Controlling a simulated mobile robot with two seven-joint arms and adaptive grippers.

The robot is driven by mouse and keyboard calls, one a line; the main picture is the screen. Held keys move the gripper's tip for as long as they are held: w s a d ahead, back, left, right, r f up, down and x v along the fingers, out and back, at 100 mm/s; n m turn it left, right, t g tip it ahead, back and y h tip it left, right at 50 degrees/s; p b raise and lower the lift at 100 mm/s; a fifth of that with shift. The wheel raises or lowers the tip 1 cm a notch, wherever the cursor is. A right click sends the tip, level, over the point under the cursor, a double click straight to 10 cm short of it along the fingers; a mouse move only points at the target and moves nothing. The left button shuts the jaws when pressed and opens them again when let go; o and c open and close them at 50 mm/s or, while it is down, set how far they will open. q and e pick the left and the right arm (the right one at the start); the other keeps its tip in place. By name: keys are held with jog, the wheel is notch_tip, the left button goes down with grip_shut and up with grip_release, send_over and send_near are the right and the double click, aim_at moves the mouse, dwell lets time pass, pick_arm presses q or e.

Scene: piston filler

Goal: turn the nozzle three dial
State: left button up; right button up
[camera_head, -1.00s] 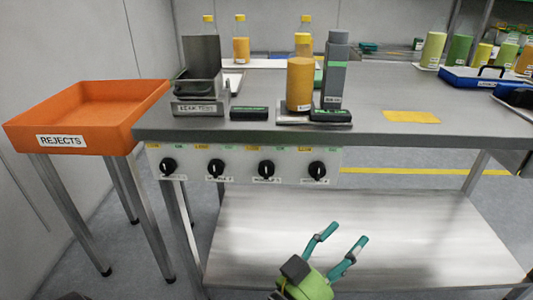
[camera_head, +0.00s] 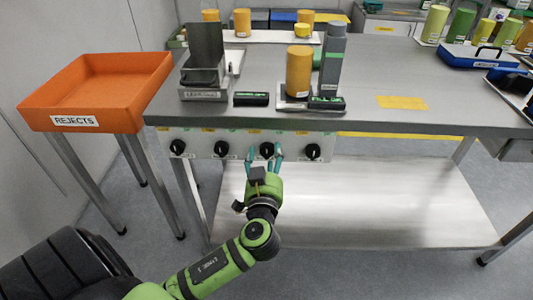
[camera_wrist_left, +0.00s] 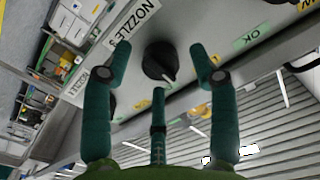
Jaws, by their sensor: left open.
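The nozzle three dial (camera_head: 266,150) is a round black knob, third from the left on the pale panel under the table's front edge. My left gripper (camera_head: 264,153) is open in front of it, with one teal finger on each side. In the left wrist view the dial (camera_wrist_left: 160,62) lies between the open fingertips (camera_wrist_left: 164,58), with gaps visible at both sides. Its white mark points toward the bottom of that picture. A nozzle label (camera_wrist_left: 106,62) beside it is partly covered by a finger. My right gripper is out of view.
Neighbouring dials (camera_head: 221,149) and (camera_head: 312,151) sit close on either side along the panel. The steel table (camera_head: 360,110) overhangs above, carrying an orange bottle (camera_head: 298,72). A steel shelf (camera_head: 400,200) lies below. The orange rejects tray (camera_head: 95,90) stands at the left.

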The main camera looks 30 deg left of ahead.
pick_arm(q)
jog(key=shift+w+a, duration=0.2)
jog(key=shift+w, duration=0.15)
jog(key=c, duration=1.2)
jog(key=shift+o, duration=0.2)
jog(key=shift+m, duration=0.3)
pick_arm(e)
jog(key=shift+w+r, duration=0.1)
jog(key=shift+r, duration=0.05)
pick_arm(q)
jog(key=shift+m+p, duration=0.4)
jog(key=shift+m, duration=0.8)
jog(key=m+p, duration=0.2)
jog(key=m, duration=0.3)
jog(key=shift+s+m+p, duration=0.1)
jog(key=shift+m+p, duration=0.2)
jog(key=shift+m, duration=0.3)
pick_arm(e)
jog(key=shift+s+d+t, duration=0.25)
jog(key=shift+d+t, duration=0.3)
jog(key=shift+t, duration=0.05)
